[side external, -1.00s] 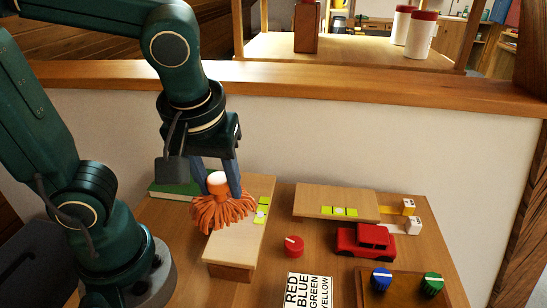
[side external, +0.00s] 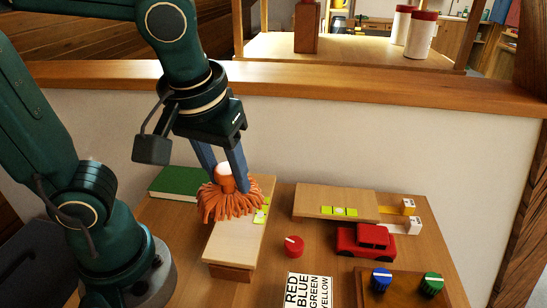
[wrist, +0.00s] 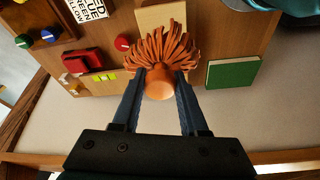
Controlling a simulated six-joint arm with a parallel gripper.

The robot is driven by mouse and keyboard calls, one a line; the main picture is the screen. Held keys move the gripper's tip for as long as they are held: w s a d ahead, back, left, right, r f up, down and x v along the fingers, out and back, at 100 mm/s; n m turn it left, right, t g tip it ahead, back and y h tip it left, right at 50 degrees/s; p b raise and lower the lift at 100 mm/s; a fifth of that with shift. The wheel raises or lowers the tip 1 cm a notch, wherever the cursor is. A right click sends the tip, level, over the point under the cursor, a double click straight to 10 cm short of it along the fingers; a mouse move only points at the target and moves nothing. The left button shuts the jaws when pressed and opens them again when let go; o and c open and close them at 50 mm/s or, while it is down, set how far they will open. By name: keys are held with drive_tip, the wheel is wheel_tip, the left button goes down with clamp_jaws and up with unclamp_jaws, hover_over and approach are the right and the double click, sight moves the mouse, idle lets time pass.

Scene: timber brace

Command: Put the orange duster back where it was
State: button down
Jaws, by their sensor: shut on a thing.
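The orange duster (side external: 229,203) has a mop of orange strands and a short orange handle with a pale top. My gripper (side external: 226,172) is shut on the duster's handle, with one blue finger on each side. The strands hang over a light wooden board (side external: 232,247), near its far part. I cannot tell whether they touch the board. In the wrist view the duster (wrist: 160,50) sits between my fingertips, its handle end toward the camera.
A green book (side external: 178,182) lies behind left of the duster. A red knob (side external: 293,247), a red toy car (side external: 365,241), a second wooden board (side external: 325,198), a word card (side external: 309,290) and blue (side external: 381,279) and green (side external: 432,284) knobs are to the right. A wall closes the back.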

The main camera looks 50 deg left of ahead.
drive_tip(key=w+d+r+m+h, duration=0.1)
drive_tip(key=w+r+m, duration=0.25)
drive_tip(key=w, duration=0.25)
drive_tip(key=w+a+f+m, duration=0.3)
drive_tip(key=w+a, duration=0.6)
drive_tip(key=w, duration=0.5)
drive_tip(key=shift+n+h, duration=0.25)
drive_tip(key=shift+h, duration=0.05)
drive_tip(key=w+d+f, duration=0.1)
drive_tip(key=d+f, duration=0.1)
drive_tip(key=d, duration=0.1)
drive_tip(key=w+d+f, duration=0.1)
drive_tip(key=d+f, duration=0.1)
drive_tip(key=d, duration=0.1)
drive_tip(key=w+d+f, duration=0.1)
drive_tip(key=d+f, duration=0.1)
drive_tip(key=d, duration=0.2)
drive_tip(key=shift+w+f, duration=0.1)
drive_tip(key=shift+f, duration=0.2)
drive_tip(key=shift+s+x, duration=0.2)
drive_tip(key=shift+x, duration=0.7)
drive_tip(key=shift+s+x, duration=0.25)
drive_tip(key=shift+x, duration=0.7)
drive_tip(key=shift+f, duration=0.2)
drive_tip(key=shift+c, duration=2.2)
unclamp_jaws()
